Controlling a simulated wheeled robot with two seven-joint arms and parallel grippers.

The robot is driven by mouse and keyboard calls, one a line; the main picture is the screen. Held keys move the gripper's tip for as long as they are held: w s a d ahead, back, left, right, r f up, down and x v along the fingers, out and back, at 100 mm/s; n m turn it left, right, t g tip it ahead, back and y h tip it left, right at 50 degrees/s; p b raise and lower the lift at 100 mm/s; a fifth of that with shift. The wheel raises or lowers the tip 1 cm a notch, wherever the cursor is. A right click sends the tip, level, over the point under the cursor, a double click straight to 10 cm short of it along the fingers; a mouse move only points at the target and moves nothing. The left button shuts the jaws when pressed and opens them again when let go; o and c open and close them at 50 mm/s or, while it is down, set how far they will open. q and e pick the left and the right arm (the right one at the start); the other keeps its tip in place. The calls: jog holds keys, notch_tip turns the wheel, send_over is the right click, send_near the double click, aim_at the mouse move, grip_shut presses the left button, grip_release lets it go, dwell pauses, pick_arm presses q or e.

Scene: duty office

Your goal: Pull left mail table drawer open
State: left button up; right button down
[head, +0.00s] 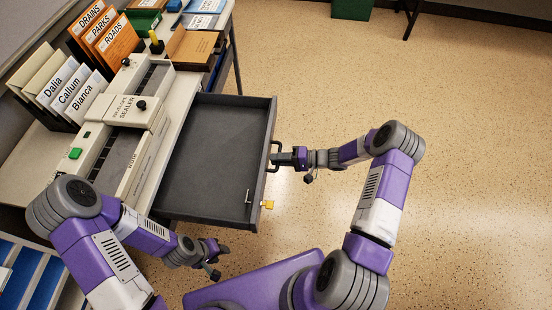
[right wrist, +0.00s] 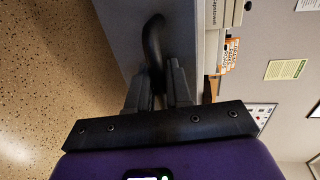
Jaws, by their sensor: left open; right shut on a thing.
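The grey mail table drawer (head: 212,150) stands out from the table's front, and its bare dark floor shows in the head view. My right gripper (head: 284,158) is shut on the dark drawer handle (head: 272,151) on the drawer's front. The right wrist view shows the curved handle (right wrist: 153,42) between the two fingers of the right gripper (right wrist: 156,88). My left gripper (head: 217,262) is open and empty, below the drawer's near corner in the picture and apart from it.
The mail table (head: 35,165) carries a sealer machine (head: 128,112), white name folders (head: 72,88) and orange folders (head: 110,38). A yellow tag (head: 267,205) is at the drawer front's near end. Speckled floor (head: 460,150) to the right is clear. A green bin (head: 351,8) stands far off.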

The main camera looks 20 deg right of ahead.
jog(key=c, duration=1.2)
grip_release()
jog(key=shift+c, duration=0.2)
jog(key=shift+d, duration=0.1)
jog(key=p+v, duration=0.1)
jog(key=v, duration=0.6)
jog(key=shift+d, duration=0.2)
jog(key=shift+s, duration=0.1)
